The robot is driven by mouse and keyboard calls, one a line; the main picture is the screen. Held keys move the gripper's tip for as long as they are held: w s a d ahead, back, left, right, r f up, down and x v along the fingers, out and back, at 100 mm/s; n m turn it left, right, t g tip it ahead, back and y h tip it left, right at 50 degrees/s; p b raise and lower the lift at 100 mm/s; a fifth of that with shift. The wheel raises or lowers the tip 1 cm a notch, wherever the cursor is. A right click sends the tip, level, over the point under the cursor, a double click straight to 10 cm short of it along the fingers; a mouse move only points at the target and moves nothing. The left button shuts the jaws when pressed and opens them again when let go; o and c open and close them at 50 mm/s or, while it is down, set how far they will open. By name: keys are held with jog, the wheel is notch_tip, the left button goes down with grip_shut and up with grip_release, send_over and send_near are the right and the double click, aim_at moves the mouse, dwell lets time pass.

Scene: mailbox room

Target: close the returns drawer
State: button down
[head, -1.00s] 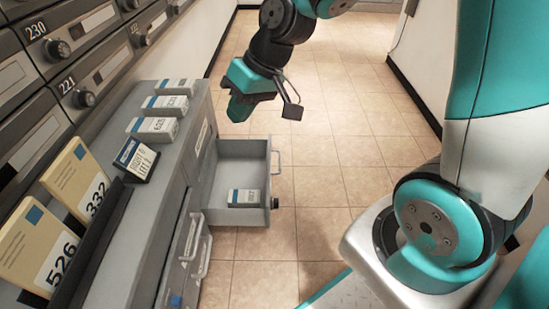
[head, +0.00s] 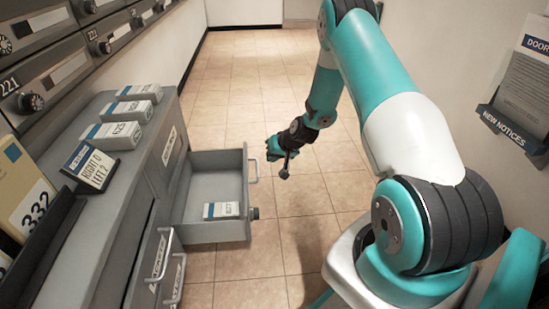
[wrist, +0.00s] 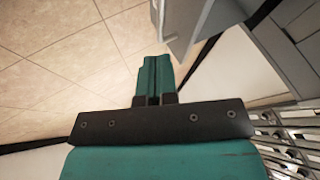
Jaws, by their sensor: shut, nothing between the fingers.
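A grey drawer (head: 217,232) stands pulled out of the grey cabinet in the head view, with a handle (head: 254,166) on its front. Its own label is not readable, so I cannot confirm the word returns. A small white and blue box (head: 221,210) lies inside it. My gripper (head: 283,167) is shut and empty, to the right of the drawer front and apart from it, over the tiled floor. In the wrist view my shut teal fingers (wrist: 153,82) show, with a grey edge (wrist: 186,25) that looks like the drawer at upper right.
Several labelled boxes (head: 110,135) and a dark card sign (head: 88,165) stand on the cabinet top (head: 115,180). Other drawers with handles (head: 162,252) are at the cabinet front. Mailboxes line the left wall. The tiled floor (head: 265,85) is clear behind and beside the drawer.

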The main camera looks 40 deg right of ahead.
aim_at(257, 170)
jog(key=w+a+f+b, duration=0.1)
jog(key=w+f+b, duration=0.1)
jog(key=w+a+f+b, duration=0.2)
jog(key=shift+w+a+f, duration=0.1)
jog(key=shift+w+a, duration=0.1)
jog(key=shift+w+a+r, duration=0.2)
jog(key=shift+w+a, duration=0.05)
jog(key=shift+a, duration=0.15)
